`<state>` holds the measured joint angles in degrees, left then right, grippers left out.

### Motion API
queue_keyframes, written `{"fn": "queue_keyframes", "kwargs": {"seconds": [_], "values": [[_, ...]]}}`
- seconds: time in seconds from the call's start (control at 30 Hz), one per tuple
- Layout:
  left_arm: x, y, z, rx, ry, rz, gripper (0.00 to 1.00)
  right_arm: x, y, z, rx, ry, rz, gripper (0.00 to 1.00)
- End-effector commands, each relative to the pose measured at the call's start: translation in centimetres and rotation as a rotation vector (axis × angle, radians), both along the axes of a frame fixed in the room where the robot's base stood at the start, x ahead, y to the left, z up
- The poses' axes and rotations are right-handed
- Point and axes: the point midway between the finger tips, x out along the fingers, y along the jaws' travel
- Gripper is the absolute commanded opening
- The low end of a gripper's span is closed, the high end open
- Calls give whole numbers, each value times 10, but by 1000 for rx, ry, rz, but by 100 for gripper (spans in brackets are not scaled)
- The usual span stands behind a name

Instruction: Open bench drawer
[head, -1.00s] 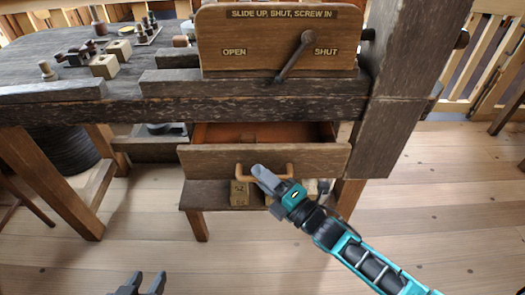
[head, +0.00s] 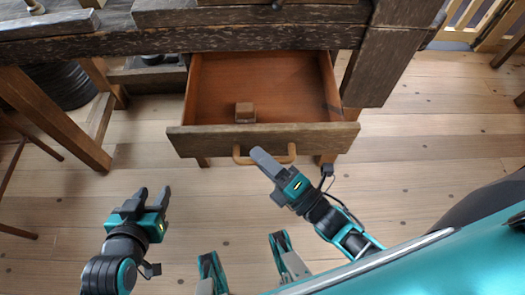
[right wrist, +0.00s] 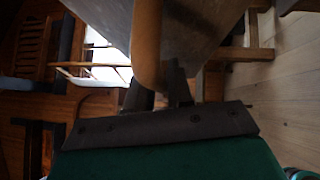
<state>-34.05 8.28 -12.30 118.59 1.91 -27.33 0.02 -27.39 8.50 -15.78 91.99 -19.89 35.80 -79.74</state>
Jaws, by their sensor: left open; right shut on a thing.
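The bench drawer (head: 262,138) is pulled well out from under the bench, with its reddish-brown inside showing. A small wooden block (head: 245,112) lies inside near the drawer front. The curved wooden handle (head: 240,157) is on the front. My right gripper (head: 265,165) is shut on the handle; in the right wrist view the handle (right wrist: 147,45) runs up from between the fingers, partly hidden by them. My left gripper (head: 152,196) is open and empty, low at the left over the floor, apart from the drawer.
The bench's dark front edge (head: 190,38) runs across above the drawer. A thick bench leg (head: 385,75) stands to the right and a slanted leg (head: 55,120) to the left. The wooden floor (head: 420,150) is clear at the right.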

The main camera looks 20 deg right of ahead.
Motion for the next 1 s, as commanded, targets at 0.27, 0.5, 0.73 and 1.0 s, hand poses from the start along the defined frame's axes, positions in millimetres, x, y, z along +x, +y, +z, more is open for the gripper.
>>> {"fn": "queue_keyframes", "kwargs": {"seconds": [0.27, 0.5, 0.73, 1.0], "values": [[0, 0, -1, 0, 1, 0, 43, 0, 0, 0, 0, 0, 0, 26], [0, 0, -1, 3, 1, -2, 43, 0, 0, 0, 1, 0, 0, 41], [-1, 2, -1, 9, 2, -6, 43, -3, -2, -1, 0, 1, 0, 41], [0, 2, 1, 11, 1, -7, 43, -45, -25, -7, -1, 6, -1, 41]]}}
